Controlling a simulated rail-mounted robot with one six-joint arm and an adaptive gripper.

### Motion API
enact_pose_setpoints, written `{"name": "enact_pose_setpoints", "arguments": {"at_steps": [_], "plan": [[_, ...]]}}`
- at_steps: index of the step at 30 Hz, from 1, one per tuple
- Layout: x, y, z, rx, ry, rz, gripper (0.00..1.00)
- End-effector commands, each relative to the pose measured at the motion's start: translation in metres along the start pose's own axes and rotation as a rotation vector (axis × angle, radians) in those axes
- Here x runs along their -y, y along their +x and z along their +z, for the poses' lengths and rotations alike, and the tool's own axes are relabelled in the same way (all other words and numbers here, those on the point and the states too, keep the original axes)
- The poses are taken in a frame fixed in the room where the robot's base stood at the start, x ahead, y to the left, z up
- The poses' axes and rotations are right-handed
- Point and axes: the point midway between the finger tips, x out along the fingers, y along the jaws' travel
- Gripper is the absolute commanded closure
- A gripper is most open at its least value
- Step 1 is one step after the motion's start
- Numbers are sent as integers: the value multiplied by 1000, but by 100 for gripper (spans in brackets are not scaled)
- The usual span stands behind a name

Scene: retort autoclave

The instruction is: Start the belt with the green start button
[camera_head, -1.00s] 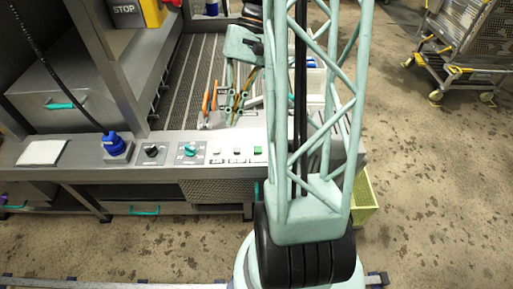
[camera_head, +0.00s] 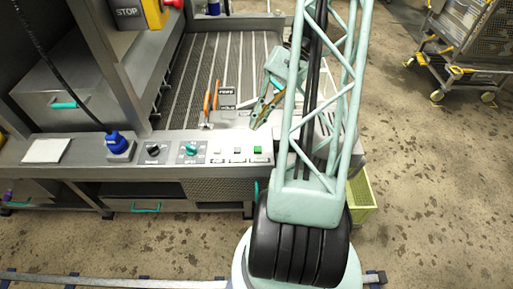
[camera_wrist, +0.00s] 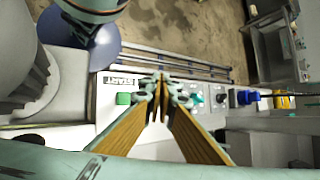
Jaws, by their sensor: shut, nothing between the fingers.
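In the wrist view the green button (camera_wrist: 123,98) sits below a label reading START, just left of my fingertips. My gripper (camera_head: 255,124) is shut and empty, just above and behind the panel near the green button. In the wrist view my gripper (camera_wrist: 162,82) shows its two fingers meeting at the tips. I see no clear contact with the button. The slatted belt (camera_head: 200,75) lies behind the panel.
Two pale buttons, including one (camera_head: 237,150), sit left of the green one. A teal knob (camera_head: 190,149), a black knob (camera_head: 152,149) and a blue connector (camera_head: 117,143) are further left.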

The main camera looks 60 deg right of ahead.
Motion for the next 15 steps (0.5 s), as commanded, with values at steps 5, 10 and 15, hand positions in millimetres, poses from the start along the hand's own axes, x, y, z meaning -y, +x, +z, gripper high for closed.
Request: {"name": "enact_pose_setpoints", "arguments": {"at_steps": [5, 10, 15], "plan": [[-13, -2, -5, 1, 16, -36, 100], [-17, -2, -8, 1, 21, -51, 100], [-18, -2, -8, 1, 21, -53, 100]]}}
